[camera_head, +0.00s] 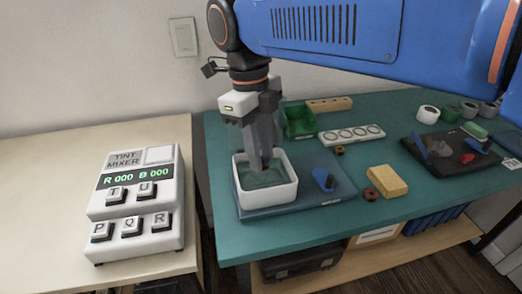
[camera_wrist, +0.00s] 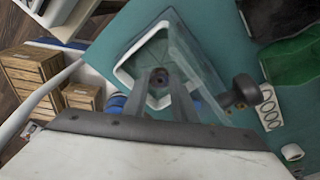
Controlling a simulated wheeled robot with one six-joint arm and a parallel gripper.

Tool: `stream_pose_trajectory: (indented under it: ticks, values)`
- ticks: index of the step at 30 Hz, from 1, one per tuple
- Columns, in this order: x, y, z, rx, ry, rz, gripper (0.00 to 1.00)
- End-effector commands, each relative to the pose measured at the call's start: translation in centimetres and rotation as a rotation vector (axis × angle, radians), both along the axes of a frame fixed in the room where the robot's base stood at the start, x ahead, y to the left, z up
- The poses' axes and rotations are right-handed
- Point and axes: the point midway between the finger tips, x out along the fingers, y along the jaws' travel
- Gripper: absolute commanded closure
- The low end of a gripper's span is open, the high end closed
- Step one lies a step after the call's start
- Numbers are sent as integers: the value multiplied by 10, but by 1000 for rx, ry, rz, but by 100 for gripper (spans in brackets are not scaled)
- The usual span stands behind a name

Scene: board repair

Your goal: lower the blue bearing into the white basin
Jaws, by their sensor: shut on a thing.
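The white basin (camera_head: 268,199) stands on a dark blue mat on the teal table and holds a greenish liquid. My gripper (camera_head: 262,166) points down with its fingertips inside the basin's rim, over or at the liquid. The basin's white rim (camera_wrist: 124,76) surrounds the fingertips. I cannot tell whether the bearing touches the liquid or the basin floor.
A blue fixture (camera_head: 323,180) stands on the mat (camera_head: 310,200) right of the basin. A green bin (camera_head: 299,121) and a white tray with round wells (camera_head: 352,134) are behind. A yellow block (camera_head: 387,181) lies to the right. The tint mixer (camera_head: 137,215) is on the left table.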

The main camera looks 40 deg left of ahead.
Motion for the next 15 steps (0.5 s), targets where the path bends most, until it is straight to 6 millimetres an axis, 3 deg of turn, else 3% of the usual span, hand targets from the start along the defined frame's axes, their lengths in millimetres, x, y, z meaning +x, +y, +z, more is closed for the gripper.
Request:
stream_pose_trajectory:
  ticks: [1, 11, 12, 14, 15]
  values:
    - [0, -1, -11, -20, 8, 0, 97]
    - [-1, -1, -11, -21, 9, -1, 97]
    - [-1, -1, -11, -21, 9, -1, 68]
    - [-1, -1, -11, -21, 9, -1, 54]
    - [-1, 0, -11, -21, 9, -1, 53]
